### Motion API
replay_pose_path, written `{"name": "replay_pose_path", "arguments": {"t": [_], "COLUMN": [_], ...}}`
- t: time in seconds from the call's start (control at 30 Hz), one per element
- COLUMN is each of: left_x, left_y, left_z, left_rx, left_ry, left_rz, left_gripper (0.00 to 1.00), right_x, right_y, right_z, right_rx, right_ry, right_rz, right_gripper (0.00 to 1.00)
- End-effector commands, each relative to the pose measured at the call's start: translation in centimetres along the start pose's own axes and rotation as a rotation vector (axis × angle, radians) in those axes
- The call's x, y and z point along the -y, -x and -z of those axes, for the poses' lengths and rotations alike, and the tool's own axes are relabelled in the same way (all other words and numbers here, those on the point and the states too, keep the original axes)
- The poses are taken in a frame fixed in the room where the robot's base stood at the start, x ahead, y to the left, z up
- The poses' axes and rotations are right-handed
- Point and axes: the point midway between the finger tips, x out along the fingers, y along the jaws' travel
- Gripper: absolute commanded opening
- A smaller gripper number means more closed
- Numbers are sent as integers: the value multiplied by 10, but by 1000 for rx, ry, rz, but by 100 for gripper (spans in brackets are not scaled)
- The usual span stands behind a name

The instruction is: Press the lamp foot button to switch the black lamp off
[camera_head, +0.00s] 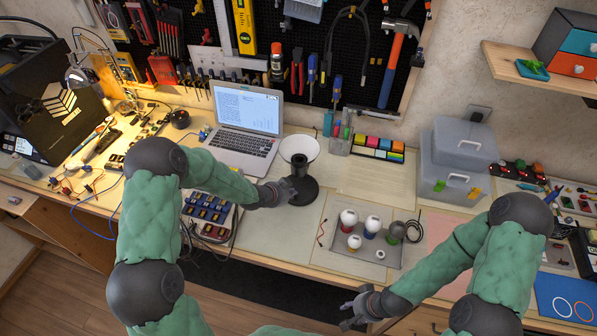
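The black lamp (303,190) stands on the worktable in front of the laptop, with a round black foot and a pale, upward-facing shade (299,148). My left gripper (289,189) is at the left side of the lamp foot, very close to it or touching it. Its fingers blend with the dark foot, so I cannot tell whether they are open or shut. The foot button cannot be made out. My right gripper (345,315) is low in front of the table edge, fingers apart and empty, far from the lamp.
A tray (337,255) with several bulbs lies right of the lamp. An open laptop (243,130) stands behind left. A case of coloured parts (208,216) lies beneath my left forearm. Grey boxes (456,160) stand at the right. A lit metal lamp (82,76) stands far left.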

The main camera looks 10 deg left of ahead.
Motion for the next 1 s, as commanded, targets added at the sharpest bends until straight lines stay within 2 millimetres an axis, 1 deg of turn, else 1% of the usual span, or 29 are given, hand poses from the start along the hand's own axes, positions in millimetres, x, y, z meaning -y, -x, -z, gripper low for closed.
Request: {"name": "replay_pose_path", "arguments": {"t": [0.43,1.0], "left_x": [3,28], "left_y": [5,38], "left_z": [3,28], "left_rx": [0,0], "left_ry": [0,-1], "left_rz": [0,0], "left_gripper": [0,0], "right_x": [1,12], "right_y": [4,35], "right_z": [0,-1], "right_rx": [0,0], "right_ry": [0,0], "right_rz": [0,0], "right_gripper": [40,40]}}
